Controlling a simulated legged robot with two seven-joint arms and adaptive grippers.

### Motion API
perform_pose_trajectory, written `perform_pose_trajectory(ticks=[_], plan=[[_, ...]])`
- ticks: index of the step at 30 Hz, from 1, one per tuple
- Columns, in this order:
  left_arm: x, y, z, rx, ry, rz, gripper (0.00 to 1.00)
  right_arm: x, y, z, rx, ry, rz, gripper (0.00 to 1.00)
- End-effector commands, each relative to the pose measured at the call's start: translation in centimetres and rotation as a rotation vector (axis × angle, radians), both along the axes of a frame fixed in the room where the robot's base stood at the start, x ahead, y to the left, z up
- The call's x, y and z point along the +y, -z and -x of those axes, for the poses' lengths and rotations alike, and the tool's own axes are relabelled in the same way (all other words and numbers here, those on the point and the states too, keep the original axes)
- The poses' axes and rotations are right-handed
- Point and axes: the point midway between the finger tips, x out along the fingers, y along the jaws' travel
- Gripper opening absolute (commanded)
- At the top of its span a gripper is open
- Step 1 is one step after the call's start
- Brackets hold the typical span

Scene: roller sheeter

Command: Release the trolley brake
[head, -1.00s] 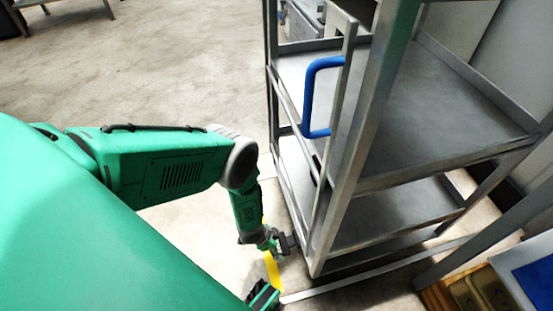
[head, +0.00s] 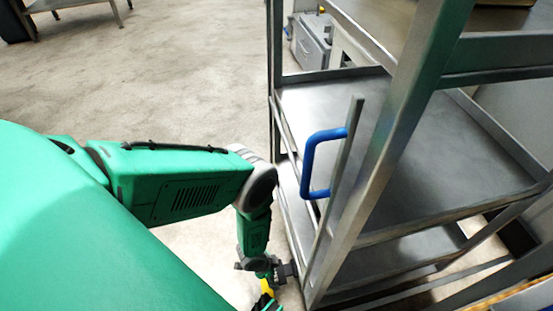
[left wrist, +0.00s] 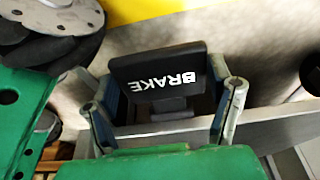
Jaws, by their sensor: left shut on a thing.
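The black brake pedal (left wrist: 160,78) carries the white word BRAKE, which reads upside down in the left wrist view. My left gripper (left wrist: 165,108) has one finger on each side of it and is shut on it. In the head view my left arm reaches down to the gripper (head: 279,272) at the foot of the trolley's near left post. The pedal is small and dark there. The trolley (head: 350,195) is a grey metal rack with several shelves. A blue handle (head: 309,165) is fixed to a slanting bar on its left side. My right gripper is not in view.
Open concrete floor (head: 170,75) lies left of the trolley. A grey metal box (head: 311,42) stands behind the trolley, and a metal table (head: 75,5) is at the far left.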

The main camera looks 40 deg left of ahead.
Motion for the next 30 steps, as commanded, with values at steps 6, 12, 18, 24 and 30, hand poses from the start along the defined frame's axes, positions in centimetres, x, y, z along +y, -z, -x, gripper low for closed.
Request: perform_pose_trajectory(ticks=[6, 12, 18, 24, 30], plan=[[0.8, -1.3, 0.5, 0.009, -0.001, -0.013, 0.23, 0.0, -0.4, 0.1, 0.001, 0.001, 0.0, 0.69], [0.3, -1.8, 0.0, -0.003, 0.0, -0.003, 0.23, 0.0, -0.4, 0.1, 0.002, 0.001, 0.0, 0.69], [0.2, -1.8, -0.2, -0.005, 0.0, -0.001, 0.22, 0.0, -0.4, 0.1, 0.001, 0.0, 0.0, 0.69], [0.3, -1.8, -0.2, -0.004, 0.001, -0.003, 0.22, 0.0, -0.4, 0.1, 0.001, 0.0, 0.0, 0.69], [0.3, -1.8, -0.1, -0.004, 0.001, -0.003, 0.22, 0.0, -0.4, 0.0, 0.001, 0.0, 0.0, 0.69]])
